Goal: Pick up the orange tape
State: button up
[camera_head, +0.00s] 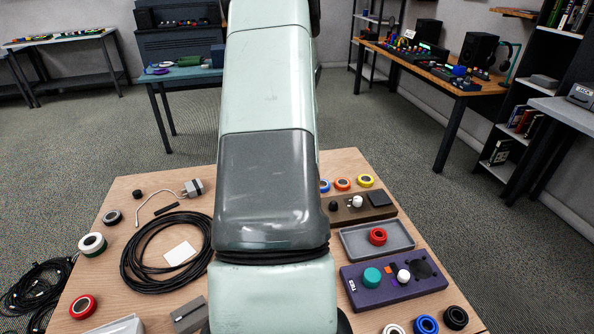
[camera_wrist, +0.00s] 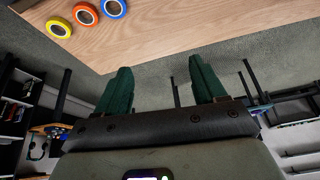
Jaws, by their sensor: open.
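The orange tape (camera_head: 343,188) is a small ring lying flat near the table's far edge, between the blue tape (camera_head: 324,190) and the yellow tape (camera_head: 365,186). In the wrist view the orange tape (camera_wrist: 85,23) shows at the upper left, between the blue and yellow rings. My gripper (camera_wrist: 158,65) is open, with two dark green fingers wide apart and nothing between them. The fingers point past the table edge, with floor behind them, and the tape is off to their left. In the head view my arm hides the gripper.
A brown block with knobs (camera_head: 347,216) stands just in front of the tapes. A black cable coil (camera_head: 135,225) lies left of my arm. More tapes lie around.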

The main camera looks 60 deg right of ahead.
jog(key=s+d+f+m+g, duration=0.1)
jog(key=s+d+f+m, duration=0.2)
jog(key=s+d+f, duration=0.75)
send_near(343, 180)
jog(key=shift+s+a+f, duration=0.25)
jog(key=shift+a+f, duration=0.4)
jog(key=shift+f, duration=0.2)
jog(key=shift+h, duration=0.3)
jog(key=shift+x, duration=3.15)
jog(key=shift+a, duration=0.1)
jog(key=c, duration=0.8)
notch_tip(343, 180, up, 10)
jog(key=shift+r, duration=0.1)
